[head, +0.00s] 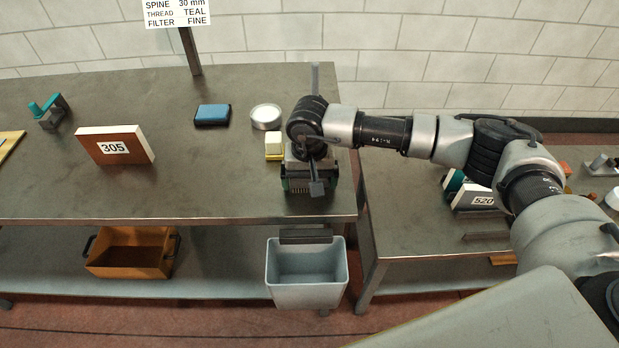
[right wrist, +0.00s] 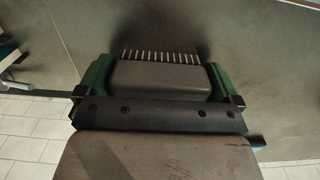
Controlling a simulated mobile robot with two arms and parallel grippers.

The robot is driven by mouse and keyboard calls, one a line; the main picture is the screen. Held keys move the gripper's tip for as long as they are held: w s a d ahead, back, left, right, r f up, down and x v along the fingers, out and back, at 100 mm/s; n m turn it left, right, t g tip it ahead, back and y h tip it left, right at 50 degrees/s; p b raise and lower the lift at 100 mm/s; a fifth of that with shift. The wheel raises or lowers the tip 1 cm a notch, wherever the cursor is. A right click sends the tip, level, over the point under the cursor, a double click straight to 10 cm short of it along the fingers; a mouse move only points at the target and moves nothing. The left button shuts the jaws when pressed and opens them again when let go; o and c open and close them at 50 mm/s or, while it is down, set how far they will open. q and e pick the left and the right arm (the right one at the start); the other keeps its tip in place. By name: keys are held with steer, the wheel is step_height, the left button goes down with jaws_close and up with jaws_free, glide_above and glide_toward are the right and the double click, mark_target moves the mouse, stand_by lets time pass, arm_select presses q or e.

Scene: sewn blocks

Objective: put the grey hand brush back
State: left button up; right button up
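The grey hand brush (right wrist: 160,78) is between the green fingers of my right gripper (right wrist: 158,82) in the right wrist view. The fingers meet its two sides, and a row of pale bristle tufts shows at its far edge. In the head view my right gripper (head: 309,184) is at the right end of the main bench (head: 220,185), near its front edge. The arm and wrist hide most of the brush there. I cannot tell whether the bristles touch the bench top. My left gripper is not in view.
A yellow-and-white block (head: 273,146), round tin (head: 265,116) and blue pad (head: 212,115) lie left of my gripper. A brown block marked 305 (head: 115,146) stands farther left. A grey bin (head: 307,277) hangs below the front edge. A second bench (head: 400,222) is at right.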

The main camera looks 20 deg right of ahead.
steer(key=shift+o, duration=0.2)
steer(key=shift+r, duration=0.1)
steer(key=shift+r+p, duration=0.2)
steer(key=shift+p, duration=0.15)
steer(key=shift+w+r+b, duration=0.1)
steer(key=shift+r+b, duration=0.2)
steer(key=shift+r, duration=0.05)
step_height(320, 180, up, 11)
steer(key=b, duration=0.2)
